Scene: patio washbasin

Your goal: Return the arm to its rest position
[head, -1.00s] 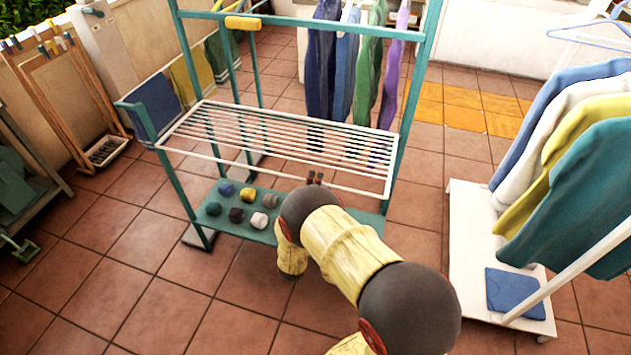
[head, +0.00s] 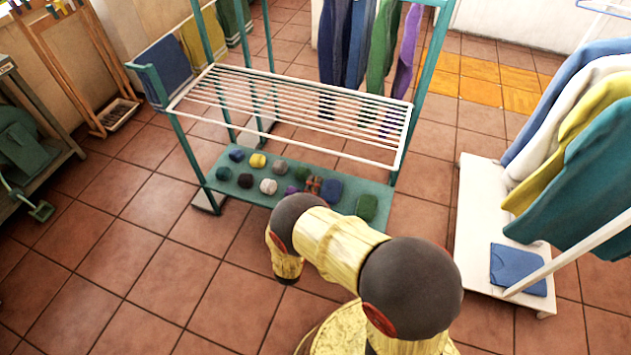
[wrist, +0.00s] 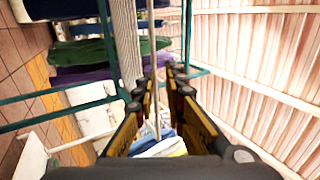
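My yellow arm with dark joints is folded in front of the drying rack, above the tiled floor. My gripper (wrist: 161,74) shows in the wrist view with its two dark and yellow fingers apart and nothing between them. The wrist view looks sideways at hanging clothes and a pale slatted surface.
The teal rack has a white slatted top (head: 300,108) and a lower shelf (head: 222,164) holding several coloured bundles. A white clothes stand (head: 475,235) with hanging garments and a folded blue cloth (head: 518,270) is at right. Floor (head: 140,265) at left front is clear.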

